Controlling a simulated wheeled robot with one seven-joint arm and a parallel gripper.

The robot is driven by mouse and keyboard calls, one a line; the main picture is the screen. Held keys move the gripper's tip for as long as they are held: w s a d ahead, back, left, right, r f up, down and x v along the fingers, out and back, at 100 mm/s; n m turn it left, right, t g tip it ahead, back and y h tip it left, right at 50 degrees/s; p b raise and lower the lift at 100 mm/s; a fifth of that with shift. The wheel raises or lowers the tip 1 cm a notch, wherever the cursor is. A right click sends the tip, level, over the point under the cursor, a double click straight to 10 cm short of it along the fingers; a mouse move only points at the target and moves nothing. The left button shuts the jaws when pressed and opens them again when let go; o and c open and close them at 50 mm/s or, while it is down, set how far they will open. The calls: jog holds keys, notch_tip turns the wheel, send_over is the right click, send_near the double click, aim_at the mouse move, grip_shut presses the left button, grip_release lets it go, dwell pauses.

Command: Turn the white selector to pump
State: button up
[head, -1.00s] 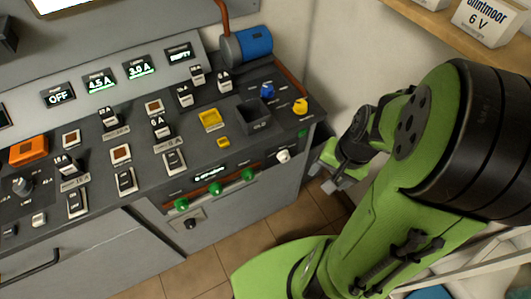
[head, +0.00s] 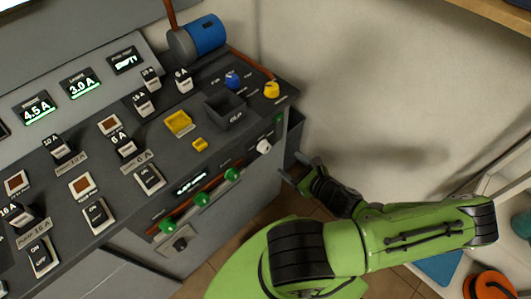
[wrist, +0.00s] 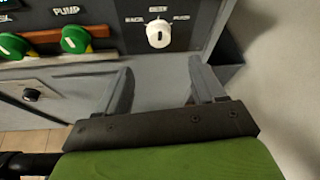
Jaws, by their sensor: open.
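The white selector (head: 264,146) is a small knob on the front face of the console, near its right end. In the wrist view the white selector (wrist: 159,33) sits at the top, a little above the gap between my fingers, with small labels around it that are too blurred to read surely. My gripper (head: 291,168) is to the right of the console front, close to the selector and below it. In the wrist view my gripper (wrist: 160,85) is open and empty, with its two fingers pointing toward the panel and apart from the selector.
Green knobs (head: 201,199) sit on a copper rail left of the selector; one is under a PUMP label in the wrist view. A black knob (wrist: 32,94) is lower left. A dark bin (head: 293,133) stands beside the console's right end. The wall is close on the right.

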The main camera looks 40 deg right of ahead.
aim_at(267, 149)
jog(key=b+x, duration=0.2)
jog(key=x, duration=1)
jog(key=shift+w+f, duration=0.2)
jog(key=c, duration=1.1)
jog(key=shift+o, duration=0.2)
